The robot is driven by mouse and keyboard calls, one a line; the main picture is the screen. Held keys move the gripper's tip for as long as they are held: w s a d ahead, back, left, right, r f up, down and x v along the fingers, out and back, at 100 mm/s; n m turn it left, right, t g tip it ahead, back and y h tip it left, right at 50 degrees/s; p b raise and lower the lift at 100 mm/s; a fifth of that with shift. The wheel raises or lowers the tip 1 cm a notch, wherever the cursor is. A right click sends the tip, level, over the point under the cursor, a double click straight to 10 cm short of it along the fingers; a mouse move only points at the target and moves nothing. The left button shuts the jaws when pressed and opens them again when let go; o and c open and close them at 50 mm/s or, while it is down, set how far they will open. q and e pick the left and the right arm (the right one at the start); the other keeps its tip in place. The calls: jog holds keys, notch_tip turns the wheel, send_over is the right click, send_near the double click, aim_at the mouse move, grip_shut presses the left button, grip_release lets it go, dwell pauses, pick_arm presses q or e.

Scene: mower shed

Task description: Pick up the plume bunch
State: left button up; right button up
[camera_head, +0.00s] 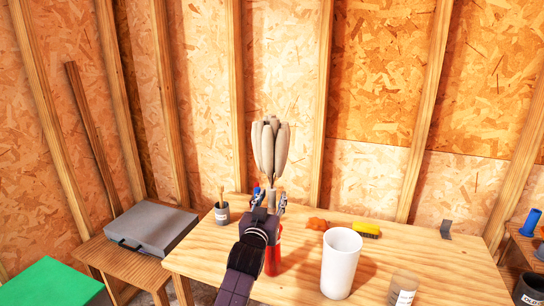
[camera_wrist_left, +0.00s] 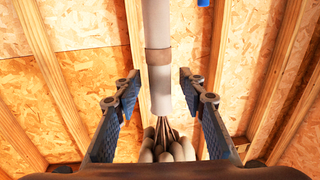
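The plume bunch (camera_head: 270,148) has pale, grey-beige plumes on a light stem and stands upright above the table's back part. In the left wrist view its banded stem (camera_wrist_left: 158,55) runs down the middle, with the plumes (camera_wrist_left: 165,148) at the bottom. My left gripper (camera_head: 270,203) is at the stem, below the plumes; it also shows in the left wrist view (camera_wrist_left: 158,82). Its fingers are apart, one on each side of the stem, with gaps visible. The stem's lower end is hidden in the head view. My right gripper is not in view.
The wooden table (camera_head: 440,262) holds a red object (camera_head: 273,258) behind my arm, a white cup (camera_head: 341,265), a labelled jar (camera_head: 402,289), a yellow brush (camera_head: 366,228), an orange item (camera_head: 317,224) and a dark cup (camera_head: 222,213). A grey case (camera_head: 150,226) lies left.

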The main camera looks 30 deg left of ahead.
pick_arm(q)
jog(key=shift+c, duration=0.4)
grip_shut()
